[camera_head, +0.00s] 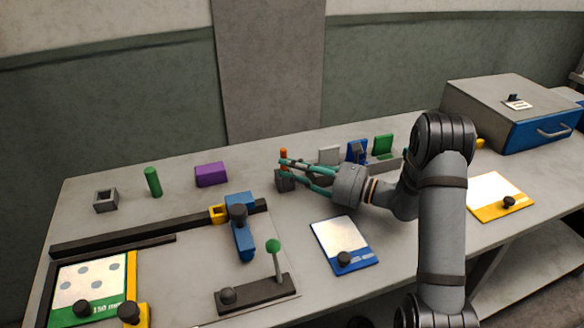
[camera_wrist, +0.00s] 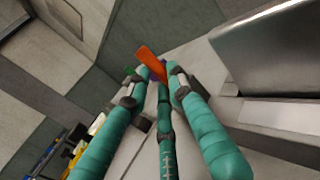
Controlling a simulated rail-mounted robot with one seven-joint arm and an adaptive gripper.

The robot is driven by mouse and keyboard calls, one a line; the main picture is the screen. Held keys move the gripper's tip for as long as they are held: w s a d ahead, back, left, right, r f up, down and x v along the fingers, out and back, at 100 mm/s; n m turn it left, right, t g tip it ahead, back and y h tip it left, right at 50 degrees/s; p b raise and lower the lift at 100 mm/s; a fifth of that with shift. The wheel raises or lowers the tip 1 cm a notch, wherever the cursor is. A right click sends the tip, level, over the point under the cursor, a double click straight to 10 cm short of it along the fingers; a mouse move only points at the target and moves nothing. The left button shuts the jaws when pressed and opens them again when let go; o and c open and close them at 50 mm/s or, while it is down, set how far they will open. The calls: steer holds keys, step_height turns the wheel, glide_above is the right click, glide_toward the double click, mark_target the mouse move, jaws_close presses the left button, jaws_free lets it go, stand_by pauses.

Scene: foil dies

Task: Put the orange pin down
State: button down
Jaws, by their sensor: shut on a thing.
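The orange pin (camera_head: 283,154) stands roughly upright between the fingertips of my gripper (camera_head: 287,166), near the middle of the table. My gripper is shut on it. A small dark grey block (camera_head: 284,182) sits right below the fingertips; whether the pin's lower end is in it or above it I cannot tell, as the fingers hide that end. In the wrist view the orange pin (camera_wrist: 152,64) sticks out past the tips of my teal-fingered gripper (camera_wrist: 158,78).
A green pin (camera_head: 153,182), a hollow grey block (camera_head: 105,200) and a purple block (camera_head: 211,174) stand at the left. A lever with a green knob (camera_head: 273,246) rises in front.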

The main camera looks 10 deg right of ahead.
steer(key=c, duration=1.5)
jaws_free()
steer(key=shift+c, duration=0.2)
steer(key=shift+r+p, duration=0.3)
steer(key=v, duration=1.2)
steer(key=shift+r+b, duration=0.35)
steer(key=shift+b, duration=0.05)
